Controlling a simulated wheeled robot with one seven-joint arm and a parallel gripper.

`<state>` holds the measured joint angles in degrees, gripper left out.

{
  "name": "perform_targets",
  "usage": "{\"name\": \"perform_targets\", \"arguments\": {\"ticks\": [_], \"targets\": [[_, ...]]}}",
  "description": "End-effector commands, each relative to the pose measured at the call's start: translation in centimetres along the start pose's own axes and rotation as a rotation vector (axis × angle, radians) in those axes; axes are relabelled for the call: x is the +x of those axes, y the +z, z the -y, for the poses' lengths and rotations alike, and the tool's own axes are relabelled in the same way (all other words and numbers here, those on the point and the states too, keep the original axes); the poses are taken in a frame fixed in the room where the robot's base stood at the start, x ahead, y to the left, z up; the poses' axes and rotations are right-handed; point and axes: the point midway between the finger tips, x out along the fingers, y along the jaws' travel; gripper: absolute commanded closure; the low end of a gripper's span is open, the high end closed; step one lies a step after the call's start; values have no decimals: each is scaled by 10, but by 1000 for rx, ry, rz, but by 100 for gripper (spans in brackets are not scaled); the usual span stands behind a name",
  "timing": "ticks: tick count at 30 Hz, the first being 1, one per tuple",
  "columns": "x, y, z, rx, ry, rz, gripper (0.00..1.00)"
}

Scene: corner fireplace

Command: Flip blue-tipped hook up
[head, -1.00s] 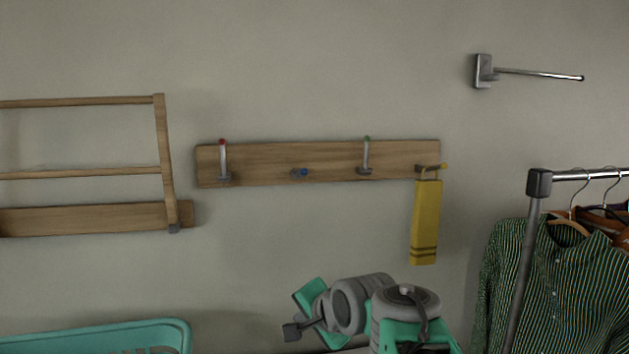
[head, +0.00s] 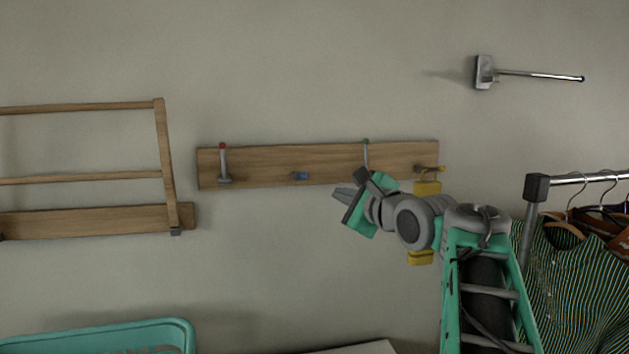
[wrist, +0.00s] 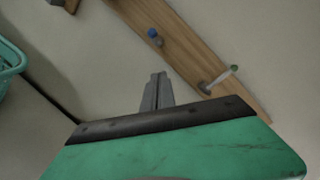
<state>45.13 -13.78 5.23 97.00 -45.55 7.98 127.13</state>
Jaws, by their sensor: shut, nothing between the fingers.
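The blue-tipped hook (head: 300,176) is on the wooden wall rail (head: 262,164), second from the left. It points outward from the rail, with its blue tip toward me. It also shows in the wrist view, with its blue tip (wrist: 152,33) near the top. My gripper (head: 338,193) is right of the hook and a little lower in the head view, apart from it. In the wrist view my gripper's fingers (wrist: 158,82) are together and empty, pointing toward the rail, below the hook.
The red-tipped hook (head: 223,163) and green-tipped hook (head: 366,152) stand upright on the rail. A yellow cloth (head: 428,187) hangs from the yellow-tipped hook (head: 440,169), partly behind my arm. A wooden rack (head: 165,165) is at left, a clothes rack (head: 537,188) at right.

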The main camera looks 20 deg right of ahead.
Motion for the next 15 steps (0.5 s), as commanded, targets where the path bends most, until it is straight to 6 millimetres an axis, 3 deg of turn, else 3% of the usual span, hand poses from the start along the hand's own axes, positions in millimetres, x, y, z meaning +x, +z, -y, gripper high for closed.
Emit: {"name": "perform_targets", "arguments": {"ticks": [9,15], "targets": [[69,5,1,0,3,2,100],[74,36,1,-2,2,2,100]]}}
